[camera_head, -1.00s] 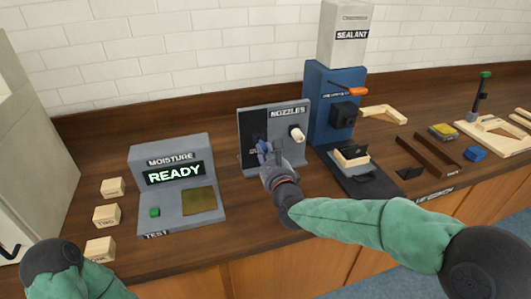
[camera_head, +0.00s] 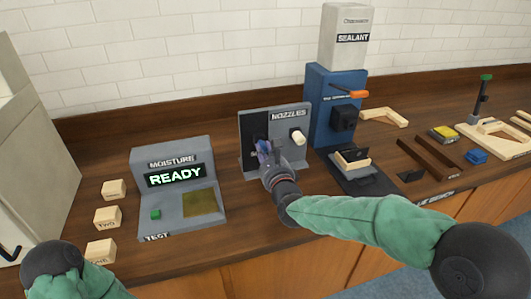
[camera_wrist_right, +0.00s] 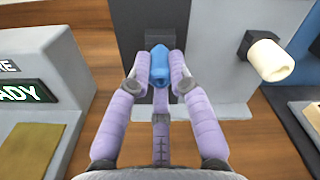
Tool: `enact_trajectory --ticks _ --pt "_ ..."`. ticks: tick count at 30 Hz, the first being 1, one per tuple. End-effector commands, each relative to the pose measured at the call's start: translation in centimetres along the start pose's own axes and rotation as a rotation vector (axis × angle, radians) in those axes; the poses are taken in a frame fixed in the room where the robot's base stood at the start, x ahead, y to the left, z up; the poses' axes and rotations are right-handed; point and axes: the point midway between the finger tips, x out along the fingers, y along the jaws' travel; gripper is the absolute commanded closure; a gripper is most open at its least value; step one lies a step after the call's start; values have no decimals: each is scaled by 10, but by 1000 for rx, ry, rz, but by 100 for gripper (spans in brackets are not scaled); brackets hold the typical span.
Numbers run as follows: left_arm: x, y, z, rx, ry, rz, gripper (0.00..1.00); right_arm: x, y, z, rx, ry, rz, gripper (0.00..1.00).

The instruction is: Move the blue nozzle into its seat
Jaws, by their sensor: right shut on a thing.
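My right gripper (camera_head: 264,153) is at the front of the grey nozzle stand (camera_head: 289,152), left of the white nozzle. In the right wrist view its purple fingers (camera_wrist_right: 160,75) are shut on the blue nozzle (camera_wrist_right: 159,67). The blue nozzle's far end points at the dark panel (camera_wrist_right: 150,28) of the stand. Whether it touches the panel or a seat there is hidden. In the head view the gripper covers most of the nozzle. Only my left arm shows at the lower left; its gripper is out of view.
A white nozzle (camera_head: 299,138) sticks out of the stand close to the gripper's right. A blue sealant dispenser (camera_head: 327,88) stands to its right, and the moisture tester (camera_head: 174,153) reads READY on the left. Small wooden blocks (camera_head: 107,217) lie further left.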

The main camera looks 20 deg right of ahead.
Motion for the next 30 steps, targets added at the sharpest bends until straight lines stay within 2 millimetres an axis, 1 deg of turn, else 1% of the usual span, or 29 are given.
enact_trajectory --ticks 16,17,18,19,20,30 --pt "0 0 0 0 0 0 60 12 0 0 0 0 0 100" --pt "0 0 0 0 0 0 60 12 0 0 0 0 0 77" --pt "0 0 0 0 0 0 60 12 0 0 0 0 0 65" --pt "0 0 0 0 0 0 60 12 0 0 0 0 0 57" --pt "0 0 0 0 0 0 60 12 0 0 0 0 0 52" --pt "0 0 0 0 0 0 60 11 0 0 0 0 0 52"
